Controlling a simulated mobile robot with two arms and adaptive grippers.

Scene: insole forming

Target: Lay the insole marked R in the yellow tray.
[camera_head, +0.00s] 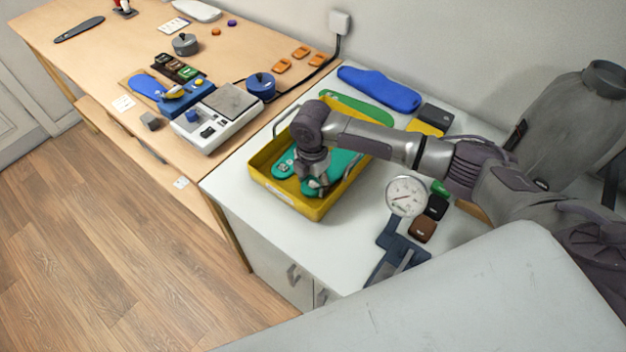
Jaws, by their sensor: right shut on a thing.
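The yellow tray (300,203) stands on the white cabinet top, with a wire handle at its far left. My right gripper (316,184) is low over the tray and shut on a teal insole (343,162), which lies inside the tray walls in this view. I cannot tell whether this insole touches the tray floor. Another teal insole (281,168) lies in the left part of the tray. Both show pale marks, too small to read as R or L. My right wrist and forearm hide part of the tray. My left gripper is out of view.
A blue insole shape (380,89) and a green one (357,109) lie behind the tray. A round dial gauge (407,196) stands to its right, near small dark blocks. A scale (222,117) sits on the wooden table at left. The cabinet top in front of the tray is clear.

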